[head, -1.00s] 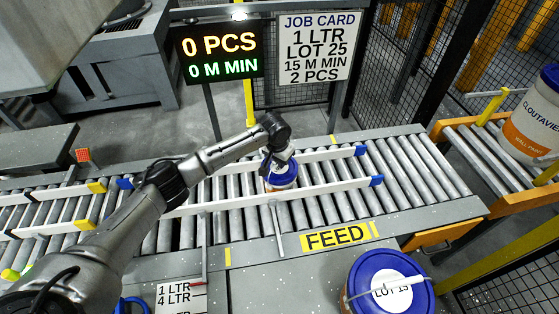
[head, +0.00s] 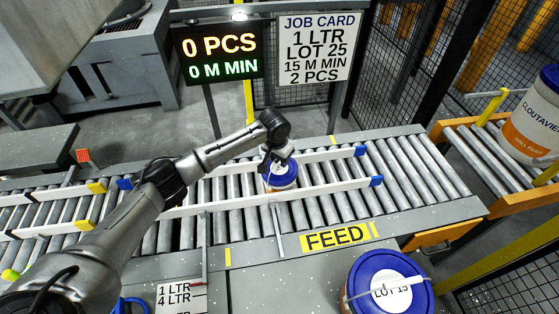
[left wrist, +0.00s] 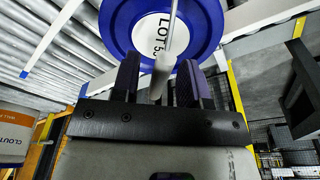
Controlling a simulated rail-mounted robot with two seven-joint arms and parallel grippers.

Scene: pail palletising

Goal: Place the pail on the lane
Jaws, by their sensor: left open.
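A small white pail with a blue lid (head: 284,178) stands on the roller lane (head: 345,205) between the white guide rails, behind the FEED label. In the left wrist view its blue lid (left wrist: 205,25) carries a white label reading LOT, with the number partly hidden by the handle. My left gripper (head: 272,160) is right over the pail. In the left wrist view the fingers of my left gripper (left wrist: 157,75) are apart, one on each side of the pail's pale handle grip (left wrist: 159,78). My right gripper is not in view.
A larger blue-lidded pail, labelled LOT 15 (head: 375,270), stands at the front right. A big white and orange pail (head: 532,120) is on the side conveyor (head: 490,155). A job card (head: 315,48) reads 1 LTR, LOT 25, 2 PCS. A display (head: 219,53) shows 0 PCS.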

